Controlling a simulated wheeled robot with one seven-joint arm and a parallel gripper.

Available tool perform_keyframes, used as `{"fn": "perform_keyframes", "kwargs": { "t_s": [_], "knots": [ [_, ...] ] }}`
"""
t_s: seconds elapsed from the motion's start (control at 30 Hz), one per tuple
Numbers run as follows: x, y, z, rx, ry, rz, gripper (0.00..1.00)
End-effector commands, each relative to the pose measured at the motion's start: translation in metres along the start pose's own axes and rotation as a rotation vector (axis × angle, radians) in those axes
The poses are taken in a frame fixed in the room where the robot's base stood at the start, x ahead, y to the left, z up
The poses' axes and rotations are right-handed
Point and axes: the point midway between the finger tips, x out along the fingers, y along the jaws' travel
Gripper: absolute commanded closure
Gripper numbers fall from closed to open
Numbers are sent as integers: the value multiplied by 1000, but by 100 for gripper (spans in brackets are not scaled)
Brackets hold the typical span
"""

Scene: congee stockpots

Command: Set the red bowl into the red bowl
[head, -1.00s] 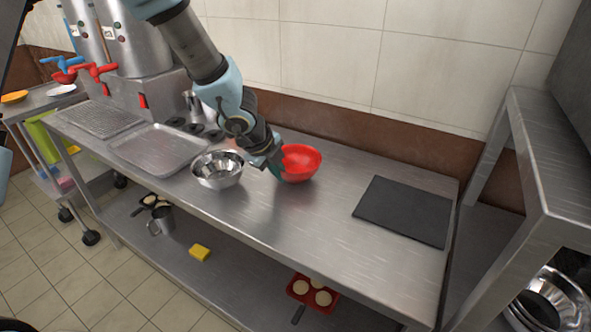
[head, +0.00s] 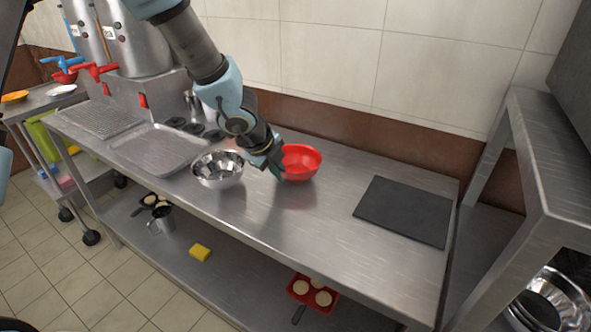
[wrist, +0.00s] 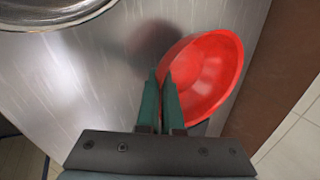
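A red bowl (head: 303,160) is upright at the back middle of the steel counter, beside a steel bowl. My gripper (head: 277,172) is at its left side. In the wrist view, the two green fingers (wrist: 160,76) are close together at the near-left rim of the red bowl (wrist: 208,75), with the rim between their tips. The gripper looks shut on this rim. Whether the bowl touches the counter is hard to tell. Another red bowl (head: 65,77) stands on the cart at the far left, small and partly hidden by blue and red tap handles.
The steel bowl (head: 218,169) stands left of my gripper. A metal tray (head: 155,150) and large urns (head: 137,45) are farther left. A dark board (head: 404,211) lies on the right. The counter's front middle is clear. A steel shelf frame (head: 545,190) rises at right.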

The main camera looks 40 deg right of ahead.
Motion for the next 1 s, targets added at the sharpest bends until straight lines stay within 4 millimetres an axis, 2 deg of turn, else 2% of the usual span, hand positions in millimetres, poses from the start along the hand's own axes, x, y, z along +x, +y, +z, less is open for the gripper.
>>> {"fn": "perform_keyframes", "kwargs": {
  "t_s": [0.2,0.37,0.8,1.0],
  "knots": [
    [-1,-1,0,0,0,0,100],
    [-10,-5,1,-2,-1,0,100],
    [-75,-39,1,-4,0,-2,100],
    [-88,-46,1,-2,-1,0,100]
  ]
}}
